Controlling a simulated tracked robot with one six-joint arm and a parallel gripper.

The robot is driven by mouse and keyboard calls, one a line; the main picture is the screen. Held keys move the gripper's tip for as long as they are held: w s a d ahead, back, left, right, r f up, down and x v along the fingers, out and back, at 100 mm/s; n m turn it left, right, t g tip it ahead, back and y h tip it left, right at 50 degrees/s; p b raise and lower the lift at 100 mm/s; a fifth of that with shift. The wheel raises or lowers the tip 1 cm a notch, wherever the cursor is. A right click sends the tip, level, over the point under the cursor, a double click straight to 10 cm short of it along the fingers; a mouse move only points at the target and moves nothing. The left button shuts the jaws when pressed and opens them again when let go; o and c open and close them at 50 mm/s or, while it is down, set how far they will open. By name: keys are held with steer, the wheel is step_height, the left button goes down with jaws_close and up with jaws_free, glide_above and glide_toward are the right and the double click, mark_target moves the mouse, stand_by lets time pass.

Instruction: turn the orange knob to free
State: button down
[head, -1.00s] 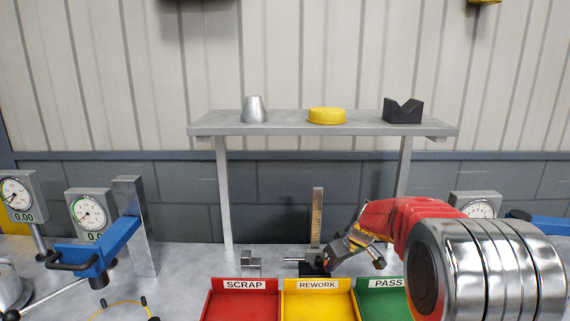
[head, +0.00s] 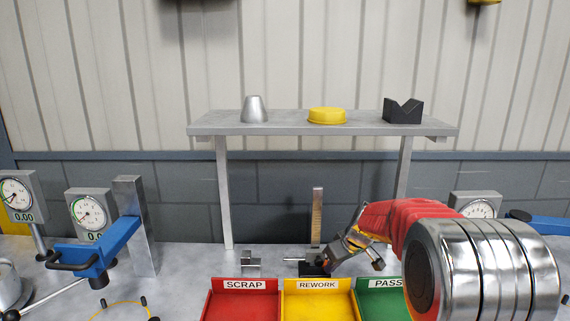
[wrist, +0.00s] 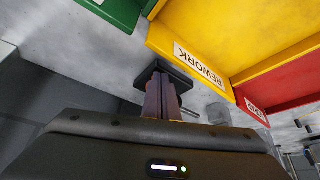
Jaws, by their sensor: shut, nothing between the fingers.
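I cannot make out the orange knob in either view. A gauge with an upright brownish scale post (head: 317,215) and a dark base (head: 313,269) stands on the bench behind the yellow tray. My gripper (head: 327,264) is low beside that base, at its right, and partly covers it. In the wrist view, my gripper (wrist: 163,86) shows its two fingers together and empty. Their tips are in front of a dark block (wrist: 174,73); I cannot tell whether they touch it.
Red SCRAP (head: 243,302), yellow REWORK (head: 318,303) and green PASS (head: 380,292) trays line the front. A small metal block (head: 251,263) sits left of the gauge. A shelf (head: 290,129) stands over the bench. Dial gauges (head: 88,213) and a blue clamp arm (head: 100,250) are left.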

steer(key=shift+w+d, duration=0.45)
steer(key=shift+d, duration=0.15)
stand_by(0.5)
steer(key=shift+s+d, duration=0.1)
steer(key=shift+s, duration=0.05)
steer(key=shift+s+d, duration=0.15)
steer(key=shift+s, duration=0.05)
stand_by(0.4)
step_height(320, 180, up, 6)
stand_by(0.7)
